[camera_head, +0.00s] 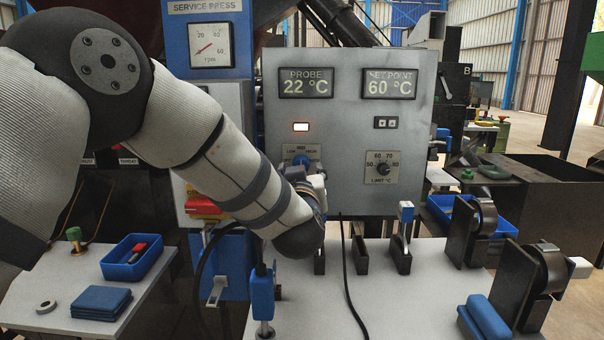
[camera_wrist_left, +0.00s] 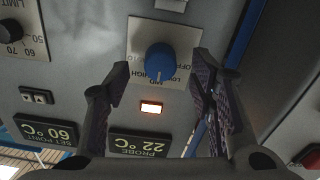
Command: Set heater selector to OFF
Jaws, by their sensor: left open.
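The heater selector is a blue knob (camera_head: 300,160) on a pale plate on the grey control panel, partly hidden behind my left arm in the head view. In the wrist view, which is upside down, the knob (camera_wrist_left: 159,61) shows whole. Its white mark points towards the MID label; LOW and HIGH lie either side. My right gripper is not in view.
The panel shows PROBE 22 °C (camera_head: 305,83), SET POINT 60 °C (camera_head: 389,84), a lit indicator (camera_head: 301,127) and a black limit knob (camera_head: 384,170). A bench (camera_head: 400,300) with black brackets stands below. A blue tray (camera_head: 131,258) lies at left. A black cable hangs in front.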

